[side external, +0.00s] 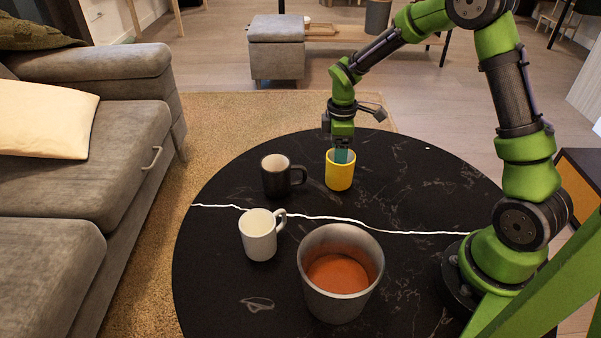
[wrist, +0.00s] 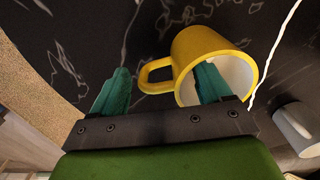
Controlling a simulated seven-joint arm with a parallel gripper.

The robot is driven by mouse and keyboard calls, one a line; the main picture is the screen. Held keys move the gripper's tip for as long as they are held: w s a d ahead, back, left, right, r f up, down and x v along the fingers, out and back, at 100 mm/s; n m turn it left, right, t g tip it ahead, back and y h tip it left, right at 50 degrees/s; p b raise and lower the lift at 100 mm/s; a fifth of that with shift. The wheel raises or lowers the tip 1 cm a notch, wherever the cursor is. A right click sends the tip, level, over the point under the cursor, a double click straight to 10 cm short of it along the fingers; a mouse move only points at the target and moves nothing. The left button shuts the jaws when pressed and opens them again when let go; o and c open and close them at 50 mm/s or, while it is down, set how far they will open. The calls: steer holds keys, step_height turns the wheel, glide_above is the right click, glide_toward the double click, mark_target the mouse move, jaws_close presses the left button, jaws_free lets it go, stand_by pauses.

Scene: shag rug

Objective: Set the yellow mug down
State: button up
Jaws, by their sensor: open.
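The yellow mug (side external: 340,175) stands upright on the round black table (side external: 420,190), toward its far side. It also shows in the wrist view (wrist: 195,50), with its handle pointing left and its white inside visible. My gripper (side external: 343,156) is just above and at the mug's rim. In the wrist view the teal fingers (wrist: 160,88) are spread apart. One finger is at the mug's opening and the other is outside, beyond the handle, with dark table behind it.
A black mug (side external: 276,177) stands just left of the yellow mug. A white mug (side external: 259,238) and a large grey pot (side external: 328,305) with orange-brown contents stand nearer the front. The table's right part is mostly clear. A grey sofa (side external: 60,190) is at the left.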

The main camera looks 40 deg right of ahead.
step_height(320, 180, up, 10)
steer(key=shift+r, duration=0.15)
steer(key=s+a+r+m+t, duration=0.2)
steer(key=s+a+r+m, duration=0.1)
steer(key=s, duration=0.3)
steer(key=s+a+r+m+t+y, duration=0.1)
steer(key=s+a+r+m+t, duration=0.2)
steer(key=s+r+m, duration=0.1)
steer(key=s+a+r+m+t+y, duration=0.1)
steer(key=s+a+r+m+t, duration=0.1)
steer(key=s+m, duration=0.4)
steer(key=shift+s+a+r, duration=0.75)
steer(key=shift+s+a, duration=0.25)
steer(key=shift+s, duration=0.05)
